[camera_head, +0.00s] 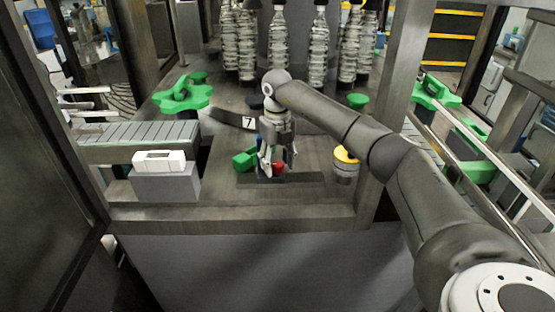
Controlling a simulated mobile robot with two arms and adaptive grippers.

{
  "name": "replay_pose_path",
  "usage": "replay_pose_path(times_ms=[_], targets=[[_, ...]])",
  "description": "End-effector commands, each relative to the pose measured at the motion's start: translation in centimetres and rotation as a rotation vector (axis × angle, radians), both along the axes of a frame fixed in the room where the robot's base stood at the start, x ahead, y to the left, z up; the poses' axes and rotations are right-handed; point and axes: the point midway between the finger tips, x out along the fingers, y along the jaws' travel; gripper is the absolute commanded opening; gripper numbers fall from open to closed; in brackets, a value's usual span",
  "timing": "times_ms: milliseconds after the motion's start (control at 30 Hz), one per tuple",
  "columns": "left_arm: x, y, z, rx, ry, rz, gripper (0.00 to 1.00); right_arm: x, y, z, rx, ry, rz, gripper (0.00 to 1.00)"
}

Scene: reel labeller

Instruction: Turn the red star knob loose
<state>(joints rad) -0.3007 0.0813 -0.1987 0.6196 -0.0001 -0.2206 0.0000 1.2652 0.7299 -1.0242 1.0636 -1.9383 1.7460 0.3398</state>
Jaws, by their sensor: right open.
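The red star knob (278,169) is a small red piece low in the middle of the machine deck, partly hidden by my right gripper. My right gripper (278,171) points down from the arm that comes in from the right. Its fingers are open, with the red knob between or just behind their tips. I cannot tell whether they touch it. A green block (245,160) lies just left of the gripper. My left gripper is not in view.
A yellow-topped cylinder (346,155) stands right of the gripper. A white box on a grey block (166,189) is at left, near a conveyor (135,133). Green star wheels (183,96) and several clear bottles (318,50) stand behind. Frame posts flank the deck.

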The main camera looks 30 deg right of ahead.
Motion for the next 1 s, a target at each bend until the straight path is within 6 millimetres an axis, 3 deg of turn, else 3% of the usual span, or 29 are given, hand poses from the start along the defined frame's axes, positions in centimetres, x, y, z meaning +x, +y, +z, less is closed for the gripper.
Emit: replay_pose_path(times_ms=[233, 567, 1000], targets=[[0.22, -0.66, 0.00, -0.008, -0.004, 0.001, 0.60, 0.00, 0.00, -0.07, 0.000, 0.000, 0.000, 0.48], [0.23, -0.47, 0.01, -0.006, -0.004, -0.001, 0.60, 0.01, -0.01, -0.03, 0.000, 0.000, 0.000, 0.06], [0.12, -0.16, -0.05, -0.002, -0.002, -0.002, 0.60, 0.07, -0.02, 0.05, 0.001, -0.002, 0.057, 0.04]])
